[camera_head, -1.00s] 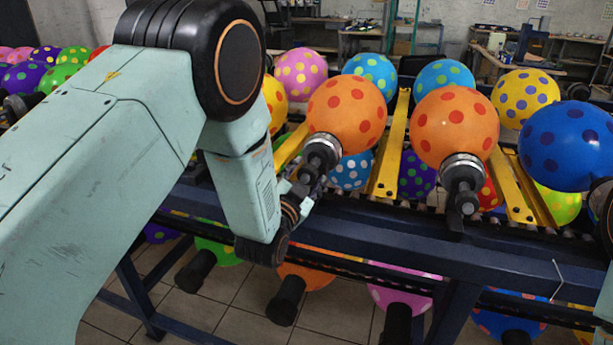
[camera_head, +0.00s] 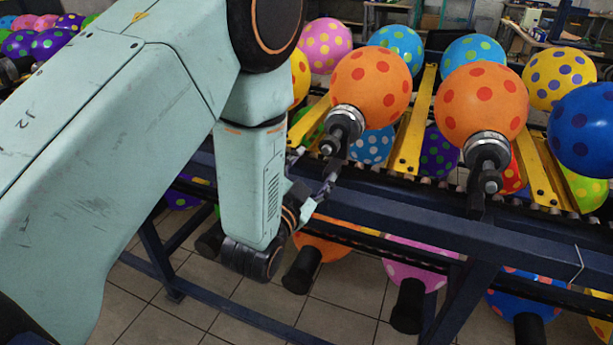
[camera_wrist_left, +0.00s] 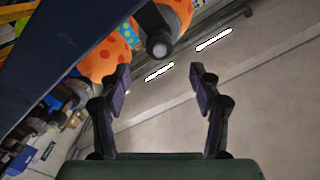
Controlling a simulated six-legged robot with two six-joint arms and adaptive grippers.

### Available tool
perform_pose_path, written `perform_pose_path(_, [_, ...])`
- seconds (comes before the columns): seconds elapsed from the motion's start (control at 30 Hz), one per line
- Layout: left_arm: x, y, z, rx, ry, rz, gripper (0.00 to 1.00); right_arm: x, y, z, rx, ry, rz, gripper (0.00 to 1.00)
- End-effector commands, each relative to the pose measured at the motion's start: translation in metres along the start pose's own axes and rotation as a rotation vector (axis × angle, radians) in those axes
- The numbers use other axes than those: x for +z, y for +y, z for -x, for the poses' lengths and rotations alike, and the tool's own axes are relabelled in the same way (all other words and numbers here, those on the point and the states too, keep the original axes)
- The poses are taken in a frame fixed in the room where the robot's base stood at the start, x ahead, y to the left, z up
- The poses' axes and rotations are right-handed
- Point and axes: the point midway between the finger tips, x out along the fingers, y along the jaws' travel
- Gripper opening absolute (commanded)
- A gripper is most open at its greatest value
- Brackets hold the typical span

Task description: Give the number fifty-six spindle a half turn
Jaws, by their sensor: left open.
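Spindles with silver collars and dark ends hold the polka-dot balloons on the rack. One spindle (camera_head: 344,125) carries an orange balloon (camera_head: 371,87) with red dots, and a second spindle (camera_head: 487,160) to its right carries a similar balloon (camera_head: 481,103). I see no readable number, so I cannot tell which is fifty-six. My left gripper (camera_head: 328,182) is just below the nearer spindle's end and looks apart from it. In the left wrist view its fingers (camera_wrist_left: 162,82) are spread with nothing between them; a dark round end (camera_wrist_left: 158,46) lies beyond them. My right gripper is not in view.
A dark blue rack beam (camera_head: 430,217) runs across in front of the spindles, with yellow slanted bars (camera_head: 418,125) between balloons. A lower row of balloons has black cylindrical ends (camera_head: 302,270). Tiled floor (camera_head: 345,315) is open below and in front.

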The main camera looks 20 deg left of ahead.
Motion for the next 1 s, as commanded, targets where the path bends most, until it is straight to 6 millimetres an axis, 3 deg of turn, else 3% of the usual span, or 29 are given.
perform_pose_path(0.1, [0.0, 0.0, 0.017, 0.002, -0.001, 0.0, 0.63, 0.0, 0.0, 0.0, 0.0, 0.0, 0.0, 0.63])
perform_pose_path(0.27, [0.0, 0.0, 0.028, 0.0, 0.0, 0.0, 0.63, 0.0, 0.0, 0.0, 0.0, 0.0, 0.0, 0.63])
perform_pose_path(0.77, [0.0, 0.0, 0.029, 0.0, 0.0, 0.004, 0.63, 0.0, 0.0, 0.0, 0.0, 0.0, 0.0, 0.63])
perform_pose_path(0.87, [0.008, 0.004, 0.03, 0.019, -0.036, 0.041, 0.63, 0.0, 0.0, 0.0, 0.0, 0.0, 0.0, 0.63])
perform_pose_path(1.0, [0.042, 0.025, 0.039, 0.104, -0.203, 0.139, 0.63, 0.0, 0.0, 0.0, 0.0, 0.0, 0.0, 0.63])
